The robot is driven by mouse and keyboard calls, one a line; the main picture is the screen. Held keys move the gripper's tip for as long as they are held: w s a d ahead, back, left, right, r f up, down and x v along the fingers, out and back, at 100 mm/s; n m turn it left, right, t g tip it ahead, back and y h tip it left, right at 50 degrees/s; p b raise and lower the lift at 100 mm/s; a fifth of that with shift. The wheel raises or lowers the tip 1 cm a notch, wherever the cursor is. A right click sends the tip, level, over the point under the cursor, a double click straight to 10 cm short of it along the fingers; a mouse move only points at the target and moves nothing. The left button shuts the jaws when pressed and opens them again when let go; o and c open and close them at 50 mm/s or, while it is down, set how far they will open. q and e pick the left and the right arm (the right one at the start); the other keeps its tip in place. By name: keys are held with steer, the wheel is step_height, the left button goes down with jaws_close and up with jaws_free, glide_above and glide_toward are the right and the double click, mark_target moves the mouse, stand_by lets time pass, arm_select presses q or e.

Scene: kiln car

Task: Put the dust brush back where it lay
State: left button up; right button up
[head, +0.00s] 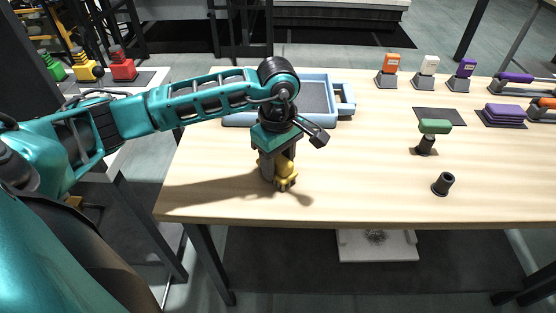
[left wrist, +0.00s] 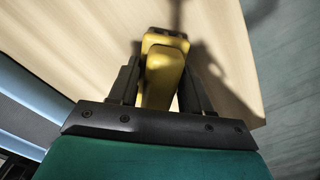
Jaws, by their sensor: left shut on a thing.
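My left gripper (head: 278,174) points down over the left front part of the table and is shut on a yellow thing, which I take to be the dust brush (head: 288,179). In the left wrist view the brush (left wrist: 163,68) shows as a yellow block between the two dark fingers. Its bristles cannot be made out, and the gripper hides part of it. It is low over the wood; whether it touches cannot be told. My right gripper is not in view.
A blue tray (head: 347,98) lies behind the gripper. Purple pads (head: 503,115) lie far right. The front middle is clear.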

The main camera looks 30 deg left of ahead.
arm_select(q)
steer(key=o, duration=1.2)
steer(key=shift+r, duration=0.15)
steer(key=shift+r+p, duration=2.55)
steer(key=shift+r, duration=1.3)
steer(key=shift+r, duration=0.1)
step_height(320, 180, up, 13)
steer(key=shift+f, duration=0.15)
steer(key=shift+s, duration=0.1)
